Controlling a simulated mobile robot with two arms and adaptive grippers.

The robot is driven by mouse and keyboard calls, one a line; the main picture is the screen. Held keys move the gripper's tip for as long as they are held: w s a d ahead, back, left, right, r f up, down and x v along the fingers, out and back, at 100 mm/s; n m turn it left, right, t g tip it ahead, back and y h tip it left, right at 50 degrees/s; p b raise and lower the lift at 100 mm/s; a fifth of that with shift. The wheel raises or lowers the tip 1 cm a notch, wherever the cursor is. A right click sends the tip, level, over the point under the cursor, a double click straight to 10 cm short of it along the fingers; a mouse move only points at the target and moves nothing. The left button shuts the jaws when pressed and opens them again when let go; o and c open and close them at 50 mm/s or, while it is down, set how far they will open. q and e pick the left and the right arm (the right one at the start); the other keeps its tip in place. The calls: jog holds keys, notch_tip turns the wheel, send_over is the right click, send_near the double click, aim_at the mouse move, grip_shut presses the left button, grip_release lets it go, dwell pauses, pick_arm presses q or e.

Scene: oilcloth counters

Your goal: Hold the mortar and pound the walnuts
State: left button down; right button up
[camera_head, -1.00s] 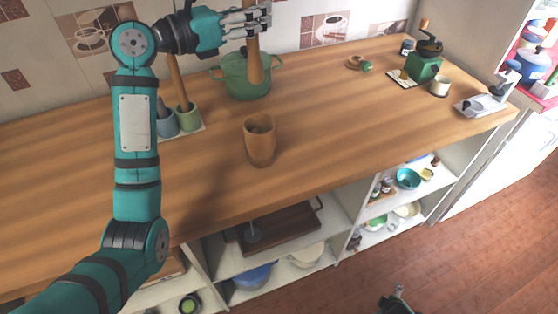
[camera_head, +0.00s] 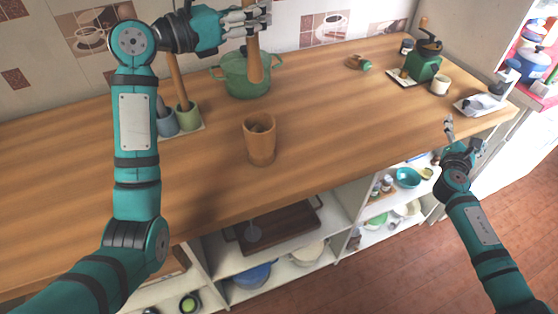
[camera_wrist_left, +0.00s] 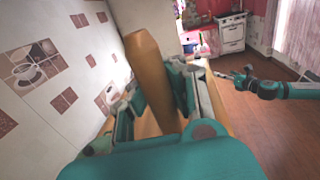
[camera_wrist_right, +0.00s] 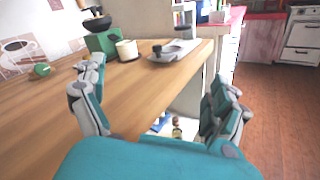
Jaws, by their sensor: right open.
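The wooden mortar (camera_head: 260,145) stands upright near the middle of the counter, with brown walnuts (camera_head: 258,127) partly visible inside. My left gripper (camera_head: 250,22) is shut on the wooden pestle (camera_head: 255,66), above the back of the counter. The pestle also shows between the fingers in the left wrist view (camera_wrist_left: 150,65). Its lower end hangs in front of the green pot, away from the mortar. My right gripper (camera_head: 463,137) is open and empty beyond the counter's front edge at the right. Its spread fingers show in the right wrist view (camera_wrist_right: 158,100).
The lidded green pot (camera_head: 232,80) stands behind the mortar. Utensil cups (camera_head: 188,117) stand at the back left. A green coffee grinder (camera_head: 424,66), a cream cup (camera_head: 440,86) and a metal device (camera_head: 486,104) stand at the right. The counter (camera_head: 340,115) right of the mortar is clear.

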notch_tip(320, 180, up, 6)
jog(key=w+a+n+t, duration=0.1)
jog(key=a+n+t, duration=0.1)
jog(key=a, duration=0.1)
pick_arm(q)
jog(key=shift+a, duration=0.1)
pick_arm(e)
jog(key=n+t+y, duration=0.1)
jog(key=n+y, duration=1.3)
jog(key=y, duration=0.3)
send_near(255, 119)
jog(key=x, duration=0.6)
jog(key=shift+w+a, duration=0.15)
jog(key=shift+w, duration=0.2)
